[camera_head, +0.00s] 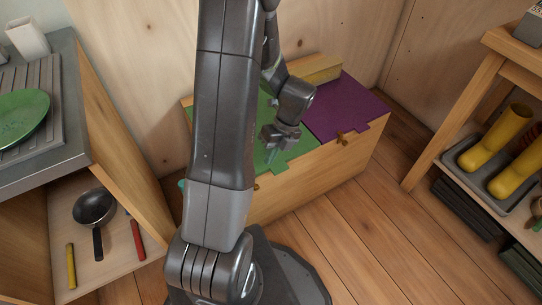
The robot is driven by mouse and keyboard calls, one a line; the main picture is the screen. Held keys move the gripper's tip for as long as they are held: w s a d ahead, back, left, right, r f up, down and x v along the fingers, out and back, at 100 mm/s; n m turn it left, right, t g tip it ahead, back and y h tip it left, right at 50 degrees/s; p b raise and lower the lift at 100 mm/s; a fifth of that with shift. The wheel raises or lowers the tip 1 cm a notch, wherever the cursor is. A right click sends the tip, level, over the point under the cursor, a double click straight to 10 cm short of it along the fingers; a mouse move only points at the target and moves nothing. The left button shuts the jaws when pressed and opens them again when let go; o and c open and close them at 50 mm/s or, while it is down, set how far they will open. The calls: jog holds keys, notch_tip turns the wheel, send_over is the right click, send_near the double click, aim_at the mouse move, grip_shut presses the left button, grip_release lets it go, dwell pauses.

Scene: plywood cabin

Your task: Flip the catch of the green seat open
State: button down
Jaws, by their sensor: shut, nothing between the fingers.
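The green seat (299,153) is the left lid of a wooden bench box (310,182) against the back wall. My arm hides much of its left part. A small brown catch (256,187) shows at the front edge below the green seat, partly beside my arm; whether it is flipped open or closed is too small to tell. My gripper (270,150) is shut and empty, over the green seat, behind the catch. I cannot tell whether it touches the seat.
A purple seat (345,105) with its own brown catch (342,138) is to the right. A counter with a green plate (22,117) and a shelf with a pan (95,207) stand left. A rack with yellow boots (495,140) stands right. Floor (350,235) before the bench is clear.

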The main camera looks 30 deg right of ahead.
aim_at(258, 186)
jog(key=b+x, duration=0.3)
jog(key=x, duration=0.7)
jog(key=shift+f+b, duration=0.2)
jog(key=shift+b, duration=0.2)
jog(key=shift+s+t+b, duration=0.2)
jog(key=shift+t+b, duration=0.1)
jog(key=shift+t, duration=0.1)
